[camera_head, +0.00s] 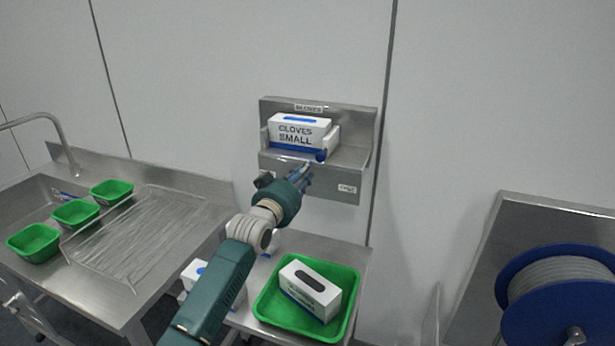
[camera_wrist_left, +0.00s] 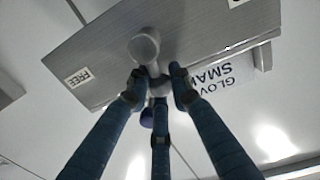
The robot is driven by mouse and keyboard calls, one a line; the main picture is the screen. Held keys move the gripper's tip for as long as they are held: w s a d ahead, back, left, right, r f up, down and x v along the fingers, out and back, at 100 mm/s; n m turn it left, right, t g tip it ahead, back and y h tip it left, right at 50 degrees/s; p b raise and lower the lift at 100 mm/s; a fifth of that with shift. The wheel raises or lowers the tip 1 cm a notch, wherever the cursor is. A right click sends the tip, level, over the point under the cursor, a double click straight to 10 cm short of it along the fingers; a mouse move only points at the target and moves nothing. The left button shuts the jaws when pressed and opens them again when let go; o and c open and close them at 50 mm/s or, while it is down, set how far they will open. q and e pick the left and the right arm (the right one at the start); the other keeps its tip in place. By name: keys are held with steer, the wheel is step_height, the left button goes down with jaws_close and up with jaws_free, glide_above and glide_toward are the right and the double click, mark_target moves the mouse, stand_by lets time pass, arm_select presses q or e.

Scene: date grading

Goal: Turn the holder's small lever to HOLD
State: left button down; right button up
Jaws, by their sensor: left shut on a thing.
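The steel glove holder (camera_head: 367,128) is fixed to the wall and carries a box marked GLOVES SMALL (camera_head: 300,132). The small lever shows its blue knob (camera_head: 321,156) at the holder's front edge; its grey round hub (camera_wrist_left: 145,46) shows in the left wrist view. My left gripper (camera_head: 309,175) is shut on the lever, its three dark fingers around the shaft. The lever points up, away from the plate's lower edge. A FREE label (camera_wrist_left: 82,77) is on the front plate, at its right end in the head view. The label at the other end is too small to read.
Below the holder, a green tray (camera_head: 352,300) holds another white glove box (camera_head: 310,288). A white box (camera_head: 193,272) is partly behind my left arm. Several green baskets (camera_head: 112,192) stand on the steel sink counter at left. A blue hose reel (camera_head: 530,310) is at right.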

mark_target(294, 168)
arm_select(q)
steer(key=a+n+b, duration=0.1)
steer(key=n, duration=0.2)
steer(key=w+a+f+n+b, duration=0.1)
steer(key=n, duration=0.3)
steer(key=a+n+b, duration=0.1)
steer(key=a+n, duration=0.1)
steer(key=n, duration=0.2)
steer(key=shift+w+f, duration=0.15)
steer(key=shift+w+a+f+n+y, duration=0.15)
steer(key=shift+f+n, duration=0.4)
steer(key=shift+n, duration=0.95)
steer(key=shift+s+a+f+n+y, duration=0.15)
steer(key=shift+f+n, duration=0.35)
steer(key=shift+n, duration=1)
steer(key=shift+w+a+f+n, duration=0.2)
steer(key=shift+f+n, duration=0.35)
steer(key=shift+n, duration=0.95)
steer(key=c, duration=1.6)
jaws_free()
steer(key=shift+f, duration=0.1)
steer(key=shift+o, duration=0.2)
